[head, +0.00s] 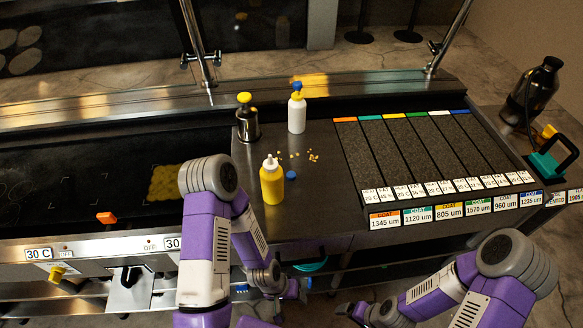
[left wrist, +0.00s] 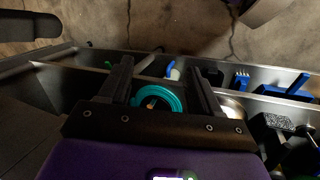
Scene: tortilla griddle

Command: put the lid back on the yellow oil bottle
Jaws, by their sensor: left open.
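The yellow oil bottle (head: 272,185) stands upright on the steel counter, with a bare white nozzle on top. A small blue lid (head: 291,175) lies on the counter just right of the bottle. My left gripper (head: 292,289) is below the counter's front edge, away from bottle and lid. In the left wrist view my left gripper (left wrist: 160,92) is open, its two fingers apart with nothing held between them. My right gripper (head: 347,309) is low at the bottom of the head view; its jaws are too small and dark to read.
A white bottle (head: 297,115) with a blue top and a dark bottle (head: 247,124) with a yellow top stand behind. Yellow crumbs (head: 313,156) lie nearby. A labelled dark rack (head: 420,150) is right, the griddle (head: 90,190) left. A teal coil (left wrist: 160,97) lies in a lower tray.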

